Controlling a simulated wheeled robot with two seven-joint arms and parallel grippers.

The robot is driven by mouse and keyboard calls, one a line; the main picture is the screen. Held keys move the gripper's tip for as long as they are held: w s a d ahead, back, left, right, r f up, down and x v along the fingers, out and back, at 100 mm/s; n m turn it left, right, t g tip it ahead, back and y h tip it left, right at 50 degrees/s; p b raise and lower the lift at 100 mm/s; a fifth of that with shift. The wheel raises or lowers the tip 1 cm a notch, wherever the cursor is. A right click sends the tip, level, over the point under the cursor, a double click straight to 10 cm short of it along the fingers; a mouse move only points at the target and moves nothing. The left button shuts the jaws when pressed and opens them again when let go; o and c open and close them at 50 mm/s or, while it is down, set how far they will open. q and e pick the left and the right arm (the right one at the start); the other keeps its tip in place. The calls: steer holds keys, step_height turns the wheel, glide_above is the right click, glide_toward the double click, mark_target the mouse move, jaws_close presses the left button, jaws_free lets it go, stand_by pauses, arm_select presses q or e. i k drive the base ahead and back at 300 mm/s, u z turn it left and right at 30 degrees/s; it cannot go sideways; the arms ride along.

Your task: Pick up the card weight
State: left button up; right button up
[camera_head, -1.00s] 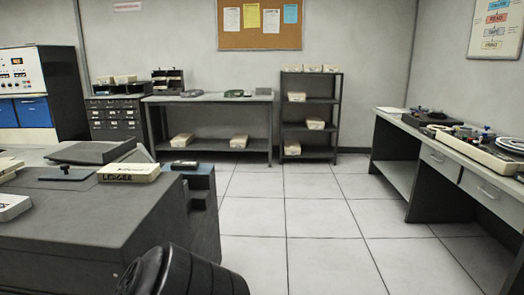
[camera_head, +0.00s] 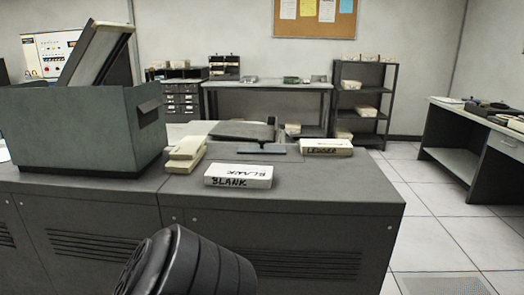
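A thin dark blue-grey plate with a small knob (camera_head: 262,151) lies flat on the dark cabinet top, behind the white box marked BLANK (camera_head: 238,177) and left of the box marked LEDGER (camera_head: 326,147). It looks like the card weight, but it is small here and I cannot be sure. Nothing of mine touches it. Neither of my grippers is in view. Only a black ribbed part, which seems to be mine, shows at the bottom.
The cabinet (camera_head: 300,215) stands close ahead. A grey-green machine with a raised lid (camera_head: 85,128) fills its left side. Cream blocks (camera_head: 186,153) and a dark flat tray (camera_head: 242,131) also lie on top. Free floor (camera_head: 445,225) is at the right.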

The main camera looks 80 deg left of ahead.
mark_target(261, 148)
steer(key=k, duration=0.35)
steer(key=u, duration=1)
